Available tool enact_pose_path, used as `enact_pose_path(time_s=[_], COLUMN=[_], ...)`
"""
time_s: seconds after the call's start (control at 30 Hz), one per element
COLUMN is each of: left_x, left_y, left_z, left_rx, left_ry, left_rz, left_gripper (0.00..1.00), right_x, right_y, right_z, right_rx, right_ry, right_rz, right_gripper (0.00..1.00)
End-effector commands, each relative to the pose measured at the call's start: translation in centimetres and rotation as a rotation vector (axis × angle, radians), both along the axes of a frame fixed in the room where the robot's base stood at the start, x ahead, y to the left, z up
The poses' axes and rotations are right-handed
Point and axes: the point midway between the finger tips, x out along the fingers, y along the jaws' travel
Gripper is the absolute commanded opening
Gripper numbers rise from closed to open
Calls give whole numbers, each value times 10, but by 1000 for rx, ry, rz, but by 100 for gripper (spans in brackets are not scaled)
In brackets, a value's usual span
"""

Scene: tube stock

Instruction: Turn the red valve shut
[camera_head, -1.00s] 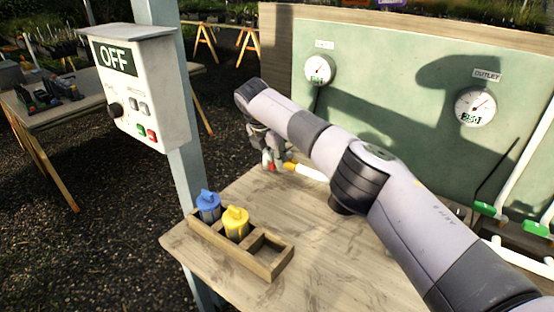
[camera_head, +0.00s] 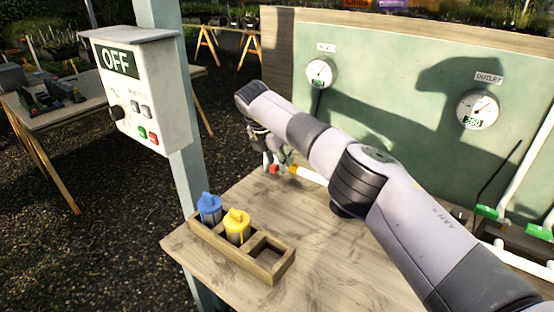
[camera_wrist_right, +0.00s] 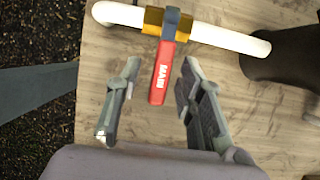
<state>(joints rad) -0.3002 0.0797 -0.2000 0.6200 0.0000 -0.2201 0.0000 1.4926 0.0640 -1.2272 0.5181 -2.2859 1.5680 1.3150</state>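The red valve handle (camera_wrist_right: 161,75), lettered MAIN, shows in the right wrist view. It points crosswise to the white pipe (camera_wrist_right: 220,35), from a brass-coloured valve body (camera_wrist_right: 153,20). My right gripper (camera_wrist_right: 160,68) is open, with one finger on each side of the handle and visible gaps to both. In the head view the right gripper (camera_head: 268,158) is at the far left of the bench, partly hidden by my arm; a bit of the red handle (camera_head: 274,169) shows below it. My left gripper is not in view.
A control box (camera_head: 145,95) reading OFF hangs on a post. A green panel (camera_head: 400,85) carries two gauges.

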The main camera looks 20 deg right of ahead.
Motion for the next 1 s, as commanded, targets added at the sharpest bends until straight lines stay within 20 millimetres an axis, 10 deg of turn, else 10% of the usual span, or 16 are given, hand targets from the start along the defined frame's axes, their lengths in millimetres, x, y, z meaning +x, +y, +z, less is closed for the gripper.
enact_pose_path(time_s=[0.27,1.0], left_x=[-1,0], left_y=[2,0], left_z=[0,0], left_rx=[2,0], left_ry=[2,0], left_rz=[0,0], left_gripper=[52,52], right_x=[-2,-28], right_y=[2,36], right_z=[8,111], right_rx=[0,0], right_ry=[0,0], right_rz=[1,0], right_gripper=[35,35])
